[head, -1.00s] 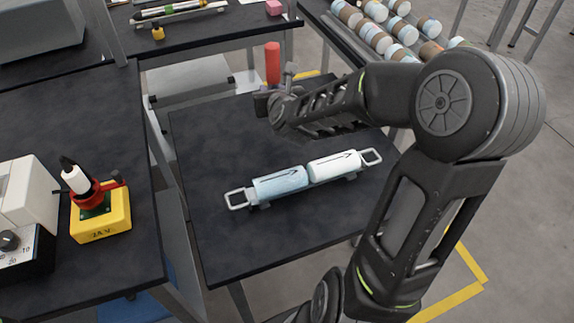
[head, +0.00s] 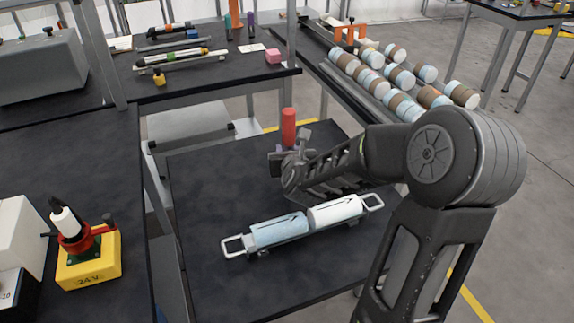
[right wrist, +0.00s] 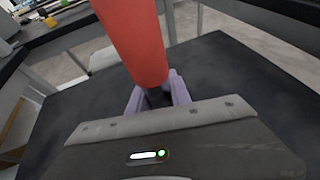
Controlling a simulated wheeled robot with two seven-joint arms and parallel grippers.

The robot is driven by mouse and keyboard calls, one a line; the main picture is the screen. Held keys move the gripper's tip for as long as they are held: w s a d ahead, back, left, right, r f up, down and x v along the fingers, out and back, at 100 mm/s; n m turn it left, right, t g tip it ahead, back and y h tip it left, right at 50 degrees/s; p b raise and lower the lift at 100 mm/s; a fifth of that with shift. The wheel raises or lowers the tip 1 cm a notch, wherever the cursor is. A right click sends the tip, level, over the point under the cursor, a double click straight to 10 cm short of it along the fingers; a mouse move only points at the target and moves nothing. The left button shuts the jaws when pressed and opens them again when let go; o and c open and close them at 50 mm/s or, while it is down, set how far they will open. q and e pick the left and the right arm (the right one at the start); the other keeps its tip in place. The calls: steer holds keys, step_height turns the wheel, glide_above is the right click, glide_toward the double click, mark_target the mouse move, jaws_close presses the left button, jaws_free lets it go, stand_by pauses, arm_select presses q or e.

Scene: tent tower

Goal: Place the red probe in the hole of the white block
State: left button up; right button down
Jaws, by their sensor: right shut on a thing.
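The red probe (head: 288,126) stands upright in my right gripper (head: 284,158), above the far part of the middle black table. In the right wrist view the red probe (right wrist: 136,40) rises from between the lilac fingers of my right gripper (right wrist: 157,94), which are shut on it. Its lower end is hidden by the gripper. I cannot make out a white block with a hole in either view. My left gripper is not in view.
A pale blue and white cylinder pair with end handles (head: 279,234) lies on the middle table (head: 210,185). A yellow 24 V box (head: 92,268) stands on the left bench. A pink block (head: 272,56) and several tools lie on the back bench. Striped rollers (head: 398,76) are at back right.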

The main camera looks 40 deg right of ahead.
steer(key=shift+f, duration=1.8)
steer(key=shift+f+b, duration=0.1)
steer(key=shift+b, duration=0.2)
steer(key=shift+f, duration=0.15)
steer(key=c, duration=1.2)
jaws_free()
steer(key=shift+r, duration=0.3)
